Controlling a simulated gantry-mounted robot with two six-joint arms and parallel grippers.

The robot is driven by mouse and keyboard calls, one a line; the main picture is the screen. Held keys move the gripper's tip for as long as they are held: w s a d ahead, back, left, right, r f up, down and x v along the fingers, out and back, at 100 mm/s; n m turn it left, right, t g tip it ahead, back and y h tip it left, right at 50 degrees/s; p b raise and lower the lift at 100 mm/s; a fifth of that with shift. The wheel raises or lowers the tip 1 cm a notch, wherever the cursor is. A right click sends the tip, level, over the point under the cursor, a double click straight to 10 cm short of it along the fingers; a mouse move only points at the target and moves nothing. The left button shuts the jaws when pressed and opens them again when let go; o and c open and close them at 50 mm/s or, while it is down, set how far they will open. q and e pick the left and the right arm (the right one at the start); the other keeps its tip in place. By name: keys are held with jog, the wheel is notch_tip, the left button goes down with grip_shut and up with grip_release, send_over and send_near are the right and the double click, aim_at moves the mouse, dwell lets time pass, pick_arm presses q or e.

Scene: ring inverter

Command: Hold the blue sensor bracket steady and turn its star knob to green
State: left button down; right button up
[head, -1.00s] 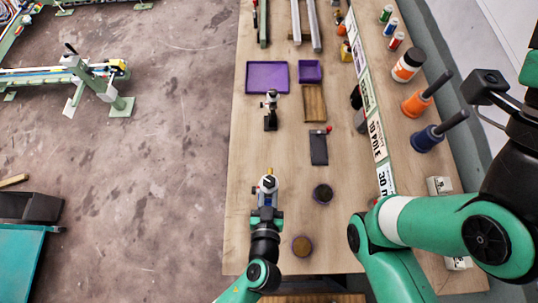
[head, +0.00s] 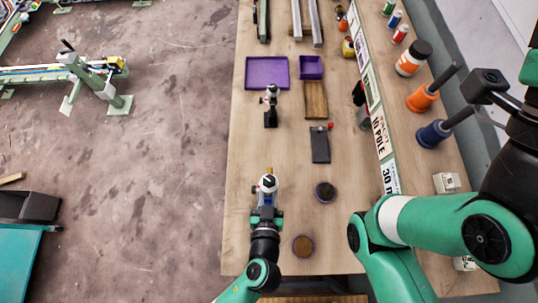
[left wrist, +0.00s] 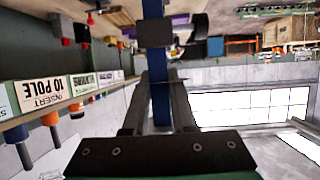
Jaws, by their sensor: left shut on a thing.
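In the head view my left gripper (head: 266,207) is at the lower middle of the bench, shut on a sensor bracket. The bracket's white and black top (head: 268,184) shows beyond the fingers, with small red and yellow bits. In the left wrist view the blue bar of the bracket (left wrist: 160,100) stands between the two fingers (left wrist: 160,110), with dark blocks (left wrist: 168,33) on it. The star knob is too small to make out clearly, and its setting cannot be told. My right arm crosses the right side of the head view; its gripper is out of frame.
A similar black stand (head: 271,107) is farther up the bench. A purple tray (head: 249,87), purple bin (head: 311,67), wooden block (head: 315,99) and dark plate (head: 320,145) lie beyond. Spools (head: 421,99) line the right shelf.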

pick_arm(q)
jog(key=shift+f+b, duration=5.15)
jog(key=shift+f, duration=0.1)
jog(key=shift+r, duration=0.1)
